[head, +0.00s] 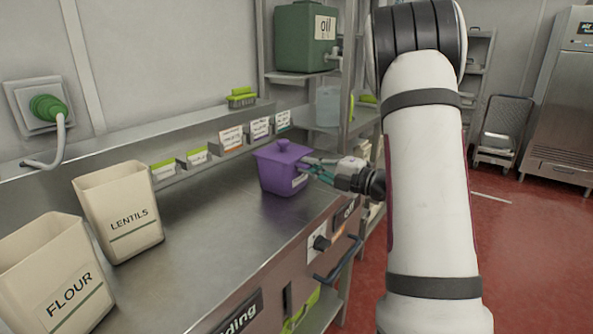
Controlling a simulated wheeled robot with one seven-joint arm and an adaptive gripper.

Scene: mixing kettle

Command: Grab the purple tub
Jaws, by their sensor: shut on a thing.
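The purple tub (281,171) has a lid with a knob and a pale label on its front. It stands upright at the far end of the steel counter, close to the row of labelled holders. My gripper (313,170) reaches in from the right and is shut on the tub's right side, near the rim. The exact finger contact is small and partly hidden. I cannot tell whether the tub's base rests on the counter or is slightly above it.
A lentils bin (119,212) and a flour bin (52,277) stand at the near left of the steel counter (215,225). A green oil container (306,37) sits on the shelf behind. The counter's middle is clear. Knobs and a handle (338,262) project from its front.

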